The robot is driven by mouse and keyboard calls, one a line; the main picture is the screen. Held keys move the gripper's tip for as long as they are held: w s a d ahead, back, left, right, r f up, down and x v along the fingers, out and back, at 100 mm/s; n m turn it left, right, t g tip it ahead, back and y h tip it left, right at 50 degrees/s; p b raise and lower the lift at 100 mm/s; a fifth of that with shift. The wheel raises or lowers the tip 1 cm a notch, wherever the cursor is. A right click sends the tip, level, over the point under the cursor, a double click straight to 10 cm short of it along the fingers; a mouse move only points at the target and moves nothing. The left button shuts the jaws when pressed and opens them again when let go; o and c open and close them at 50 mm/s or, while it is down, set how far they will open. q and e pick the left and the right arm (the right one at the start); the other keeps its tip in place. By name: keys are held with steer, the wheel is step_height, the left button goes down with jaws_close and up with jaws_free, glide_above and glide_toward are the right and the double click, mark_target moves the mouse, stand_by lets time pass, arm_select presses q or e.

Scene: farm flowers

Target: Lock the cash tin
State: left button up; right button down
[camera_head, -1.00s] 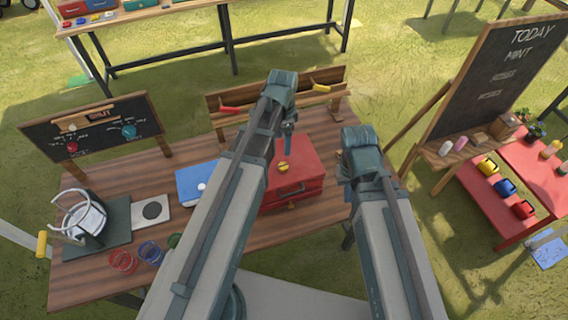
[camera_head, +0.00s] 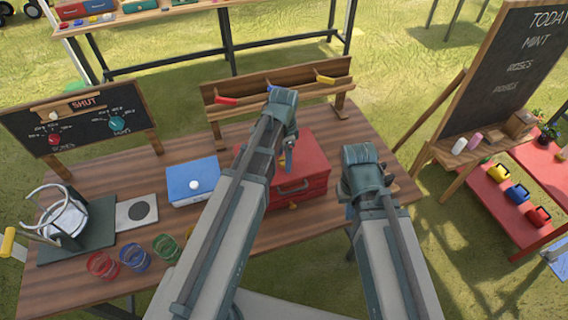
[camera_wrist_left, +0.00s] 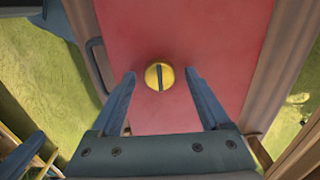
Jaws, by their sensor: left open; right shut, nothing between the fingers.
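The red cash tin (camera_head: 312,158) stands closed on the wooden table, with a dark handle on its front. A round yellow knob with a dark slot lies on its red top; the knob (camera_wrist_left: 160,76) shows clearly in the left wrist view. My left gripper (camera_head: 287,160) is over the tin, pointing down. In the left wrist view my left gripper (camera_wrist_left: 163,88) is open, one finger on each side of the knob, apart from it. The slot runs roughly in line with the fingers. My right gripper (camera_head: 350,210) is to the right of the tin, its fingers mostly hidden behind its arm.
A blue box (camera_head: 193,183) with a white knob stands left of the tin. A wooden rack (camera_head: 226,113) with coloured handles stands behind it.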

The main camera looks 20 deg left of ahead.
arm_select(q)
steer(key=shift+f, duration=0.15)
jaws_close()
stand_by(0.4)
steer(key=shift+n, duration=0.3)
steer(key=n, duration=0.3)
steer(key=shift+n, duration=0.4)
steer(key=n, duration=0.9)
steer(key=shift+n, duration=2.2)
